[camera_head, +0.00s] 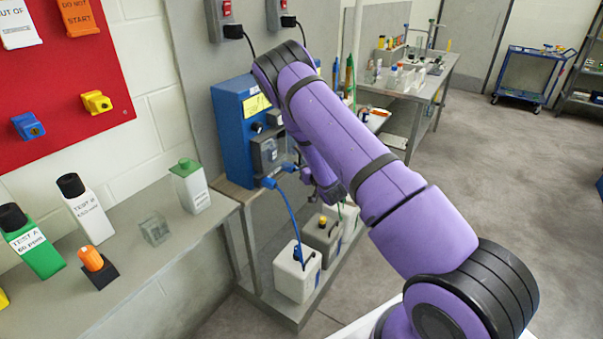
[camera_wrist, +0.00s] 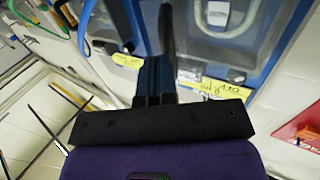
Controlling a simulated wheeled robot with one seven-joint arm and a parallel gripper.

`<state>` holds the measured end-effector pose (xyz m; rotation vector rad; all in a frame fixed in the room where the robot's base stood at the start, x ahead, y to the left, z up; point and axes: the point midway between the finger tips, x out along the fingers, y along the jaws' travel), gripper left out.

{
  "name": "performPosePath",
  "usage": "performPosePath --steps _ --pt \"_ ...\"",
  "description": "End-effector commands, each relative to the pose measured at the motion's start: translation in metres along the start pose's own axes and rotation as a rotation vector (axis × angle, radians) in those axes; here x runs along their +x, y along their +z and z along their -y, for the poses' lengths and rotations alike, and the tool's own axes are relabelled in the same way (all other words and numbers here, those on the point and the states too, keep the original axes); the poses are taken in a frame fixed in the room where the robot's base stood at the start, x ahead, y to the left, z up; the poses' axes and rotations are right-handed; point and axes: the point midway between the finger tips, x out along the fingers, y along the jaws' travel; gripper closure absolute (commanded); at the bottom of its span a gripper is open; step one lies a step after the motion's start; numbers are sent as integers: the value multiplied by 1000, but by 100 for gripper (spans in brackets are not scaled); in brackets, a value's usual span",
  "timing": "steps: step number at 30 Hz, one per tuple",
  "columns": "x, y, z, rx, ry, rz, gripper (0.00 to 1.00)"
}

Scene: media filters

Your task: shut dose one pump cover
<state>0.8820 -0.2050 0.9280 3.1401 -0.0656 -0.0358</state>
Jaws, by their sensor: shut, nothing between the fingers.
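The blue pump unit (camera_head: 232,130) stands against the wall in the head view, with a yellow label on its upper front. A clear grey pump cover (camera_head: 267,152) is on its lower front. I cannot tell whether it is fully closed or slightly ajar. In the wrist view, a clear cover (camera_wrist: 238,22) with a pale curved part behind it fills the top, framed in blue. My gripper (camera_wrist: 166,14) is shut and empty, its dark fingers in front of the blue housing beside this cover. Contact cannot be told. In the head view, my arm hides part of the unit's right side.
White and grey jugs (camera_head: 297,272) stand on a low shelf below the pump, joined by a blue hose (camera_head: 289,215). A side ledge (camera_head: 125,262) holds bottles. A red board (camera_head: 60,75) hangs at left.

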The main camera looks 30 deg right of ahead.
Motion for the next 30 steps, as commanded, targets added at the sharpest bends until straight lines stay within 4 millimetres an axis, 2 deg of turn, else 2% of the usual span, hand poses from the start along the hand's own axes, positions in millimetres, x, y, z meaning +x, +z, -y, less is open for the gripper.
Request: performPosePath --steps 2,8,15,30 --pt "12 -1 -10 -2 -63 -4 100" --pt "37 -2 -16 -5 -225 -4 100" --pt "59 -2 -17 -4 -228 -2 100" --pt "60 -2 -15 -4 -228 -1 100"
